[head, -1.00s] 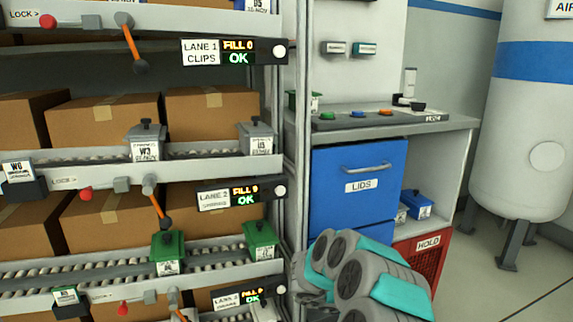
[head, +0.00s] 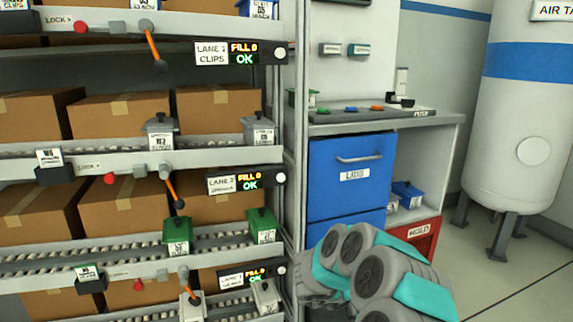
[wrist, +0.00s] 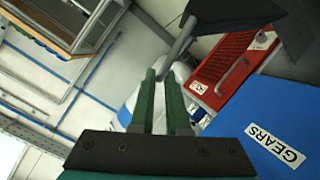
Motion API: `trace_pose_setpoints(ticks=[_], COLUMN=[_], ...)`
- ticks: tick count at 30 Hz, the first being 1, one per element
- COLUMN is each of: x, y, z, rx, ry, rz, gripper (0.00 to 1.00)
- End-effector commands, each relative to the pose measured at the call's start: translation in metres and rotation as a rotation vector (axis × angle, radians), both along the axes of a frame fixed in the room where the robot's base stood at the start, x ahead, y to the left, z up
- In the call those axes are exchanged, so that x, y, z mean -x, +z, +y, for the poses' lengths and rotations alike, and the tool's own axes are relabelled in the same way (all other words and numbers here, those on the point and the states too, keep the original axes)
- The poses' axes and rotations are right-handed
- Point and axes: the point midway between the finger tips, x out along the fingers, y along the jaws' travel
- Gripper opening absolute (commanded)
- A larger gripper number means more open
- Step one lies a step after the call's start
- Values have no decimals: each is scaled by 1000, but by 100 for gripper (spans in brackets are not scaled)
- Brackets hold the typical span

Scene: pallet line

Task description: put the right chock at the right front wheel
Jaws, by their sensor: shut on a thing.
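In the wrist view my gripper (wrist: 162,76) has its green fingers shut on the grey handle of a chock. The dark body of the chock (wrist: 235,14) sticks out past the fingertips toward the top right, and part of it is cut off by the frame edge. The chock is held up in the air. In the head view my arm fills the bottom right, and I cannot make out the gripper or the chock there. No wheel shows in either view.
A flow rack (head: 140,163) with cartons and small bins fills the left. A bench with a blue drawer unit (head: 348,202) and red HOLD crate (head: 425,236) stands right of it. A white tank (head: 530,120) is at far right. Floor (head: 515,285) is clear in front of the tank.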

Motion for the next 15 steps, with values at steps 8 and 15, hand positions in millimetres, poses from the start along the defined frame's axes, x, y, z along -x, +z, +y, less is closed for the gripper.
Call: trace_pose_setpoints(ticks=[8, 15], x=[-24, -42], y=[34, 84], z=[21, 60], rx=[2, 0], ry=[220, 506], rz=[-2, -8], gripper=[0, 0])
